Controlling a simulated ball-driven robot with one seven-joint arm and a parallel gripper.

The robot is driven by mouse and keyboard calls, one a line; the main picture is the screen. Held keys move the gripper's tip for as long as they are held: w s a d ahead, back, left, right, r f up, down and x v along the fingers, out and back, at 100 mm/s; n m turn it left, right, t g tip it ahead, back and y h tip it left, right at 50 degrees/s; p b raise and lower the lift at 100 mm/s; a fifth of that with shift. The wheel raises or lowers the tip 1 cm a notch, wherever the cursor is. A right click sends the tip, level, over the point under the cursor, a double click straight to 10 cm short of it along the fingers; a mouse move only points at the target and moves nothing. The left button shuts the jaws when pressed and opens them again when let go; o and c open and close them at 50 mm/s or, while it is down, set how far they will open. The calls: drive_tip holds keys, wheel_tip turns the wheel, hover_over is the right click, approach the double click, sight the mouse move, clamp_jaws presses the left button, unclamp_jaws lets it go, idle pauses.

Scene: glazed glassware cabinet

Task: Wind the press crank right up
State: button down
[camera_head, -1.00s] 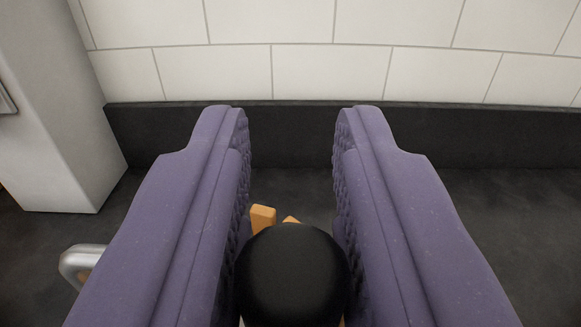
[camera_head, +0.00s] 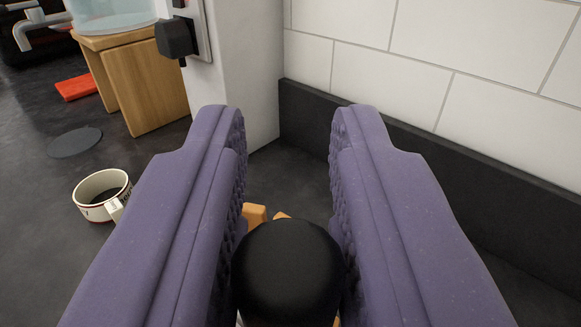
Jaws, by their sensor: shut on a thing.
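My gripper (camera_head: 288,190) shows as two purple padded fingers in the lower middle of the view. It is shut on a black rounded knob (camera_head: 288,270), which sits between the fingers near the bottom edge. The knob looks like the handle of the press crank. Small orange-tan pieces (camera_head: 256,214) show just behind the knob, partly hidden by it and by the left finger. The rest of the crank and the press body are hidden below the knob and fingers.
A white mug (camera_head: 90,212) with dark contents stands on the dark counter at left. Behind it are a dark disc (camera_head: 75,142), a red slab (camera_head: 77,88) and a wooden stand (camera_head: 150,85). A white pillar (camera_head: 245,60) and a tiled wall (camera_head: 440,50) close off the back and right.

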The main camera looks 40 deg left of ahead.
sight(300, 324)
idle(0.5)
drive_tip(key=c, duration=1)
unclamp_jaws()
drive_tip(key=shift+w, duration=0.1)
drive_tip(key=p+v, duration=0.2)
drive_tip(key=v, duration=0.5)
drive_tip(key=shift+s+d, duration=0.25)
drive_tip(key=shift+d, duration=0.1)
drive_tip(key=shift+r, duration=0.1)
